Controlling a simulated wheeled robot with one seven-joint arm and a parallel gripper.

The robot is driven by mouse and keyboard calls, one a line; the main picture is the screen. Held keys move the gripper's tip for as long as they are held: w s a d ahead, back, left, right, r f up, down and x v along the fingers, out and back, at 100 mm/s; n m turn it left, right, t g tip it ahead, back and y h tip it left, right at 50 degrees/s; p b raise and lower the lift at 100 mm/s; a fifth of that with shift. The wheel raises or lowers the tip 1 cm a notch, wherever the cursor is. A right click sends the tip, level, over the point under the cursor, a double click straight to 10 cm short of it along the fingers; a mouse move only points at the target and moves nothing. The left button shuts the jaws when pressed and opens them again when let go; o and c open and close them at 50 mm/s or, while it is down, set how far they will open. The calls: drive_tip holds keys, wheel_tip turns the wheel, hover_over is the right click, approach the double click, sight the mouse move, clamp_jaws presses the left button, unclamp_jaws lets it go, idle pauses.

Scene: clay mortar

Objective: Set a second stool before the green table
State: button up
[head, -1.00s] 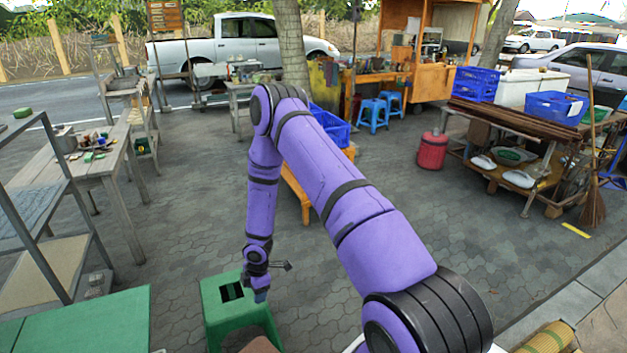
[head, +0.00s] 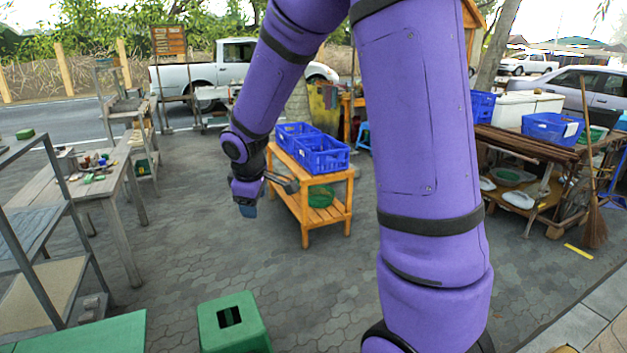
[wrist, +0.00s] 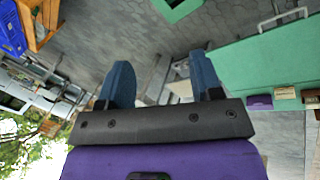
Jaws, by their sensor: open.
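A green stool (head: 232,318) with a dark square hole in its seat stands upright on the paving, to the right of the green table (head: 85,334). The picture's bottom edge cuts off both. In the wrist view a bit of the stool (wrist: 178,8) shows at the top edge, and the tabletop (wrist: 262,72) is on the right, with a gap of paving between them. My gripper (head: 247,208) hangs in the air above and beyond the stool, apart from it. In the wrist view its blue fingers (wrist: 162,80) are spread with nothing between them.
An orange wooden rack (head: 345,215) with blue crates (head: 322,153) stands beyond my gripper. A blue stool (head: 362,135) is partly hidden behind my arm. A grey shelf (head: 30,240) and workbench (head: 115,180) are on the left. Small blocks (wrist: 285,93) lie on the green table. The middle paving is clear.

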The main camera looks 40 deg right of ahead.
drive_tip(key=s+a+r+m, duration=0.2)
drive_tip(key=s+r, duration=0.3)
drive_tip(key=s, duration=0.4)
drive_tip(key=s+a+r+m+t+y, duration=0.1)
drive_tip(key=s+r+m, duration=0.2)
drive_tip(key=s, duration=0.6)
drive_tip(key=s+a+r+m+t+y, duration=0.1)
drive_tip(key=s+a+r+m, duration=0.1)
drive_tip(key=s+r, duration=0.6)
drive_tip(key=shift+s+a+m, duration=0.3)
drive_tip(key=shift+s+a, duration=0.05)
drive_tip(key=shift+s, duration=0.35)
drive_tip(key=shift+r, duration=0.1)
